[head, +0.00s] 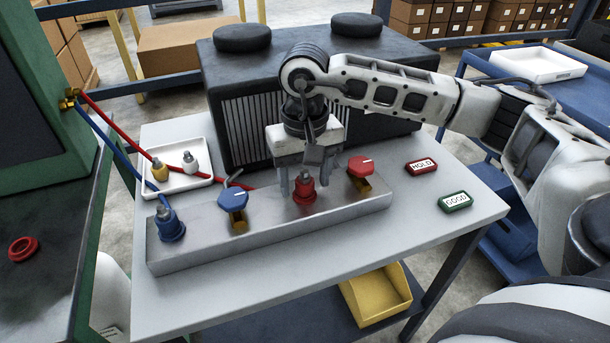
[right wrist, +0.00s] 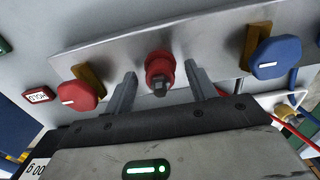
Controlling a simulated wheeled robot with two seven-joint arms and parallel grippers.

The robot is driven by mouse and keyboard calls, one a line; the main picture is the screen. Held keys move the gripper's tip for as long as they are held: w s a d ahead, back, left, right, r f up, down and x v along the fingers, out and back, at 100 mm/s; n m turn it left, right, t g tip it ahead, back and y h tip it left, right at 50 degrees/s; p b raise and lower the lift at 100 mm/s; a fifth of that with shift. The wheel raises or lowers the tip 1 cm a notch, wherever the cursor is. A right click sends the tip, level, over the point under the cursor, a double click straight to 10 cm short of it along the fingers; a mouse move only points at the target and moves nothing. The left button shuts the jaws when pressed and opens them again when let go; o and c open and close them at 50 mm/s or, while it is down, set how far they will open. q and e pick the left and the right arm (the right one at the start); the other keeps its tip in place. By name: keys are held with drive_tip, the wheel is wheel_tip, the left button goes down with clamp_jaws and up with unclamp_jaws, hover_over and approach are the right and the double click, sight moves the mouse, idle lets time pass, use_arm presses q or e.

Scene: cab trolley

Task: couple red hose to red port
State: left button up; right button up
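The red port (head: 304,191) is a red collar with a grey tip, standing on the metal manifold block (head: 270,236). It also shows in the right wrist view (right wrist: 160,68). My right gripper (head: 304,183) is over it, pointing down. In the right wrist view its two fingers (right wrist: 162,86) are apart, one on each side of the red fitting, with gaps showing. The red hose (head: 118,128) runs from the green cabinet at left across the white tray to behind the block; its end is hidden. My left gripper is not in view.
A blue knob (head: 233,199) and a red knob (head: 360,166) flank the port. A blue hose (head: 115,149) meets a blue fitting (head: 170,226). The white tray (head: 150,188) holds two fittings. HOLD (head: 421,167) and GOOD (head: 455,202) blocks lie right. A black ribbed unit stands behind.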

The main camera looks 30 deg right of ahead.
drive_tip(key=shift+w+r, duration=0.1)
drive_tip(key=shift+r, duration=0.35)
use_arm(q)
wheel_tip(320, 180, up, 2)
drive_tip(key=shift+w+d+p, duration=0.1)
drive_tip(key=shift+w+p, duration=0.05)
drive_tip(key=shift+p, duration=0.45)
use_arm(e)
wheel_tip(320, 180, up, 15)
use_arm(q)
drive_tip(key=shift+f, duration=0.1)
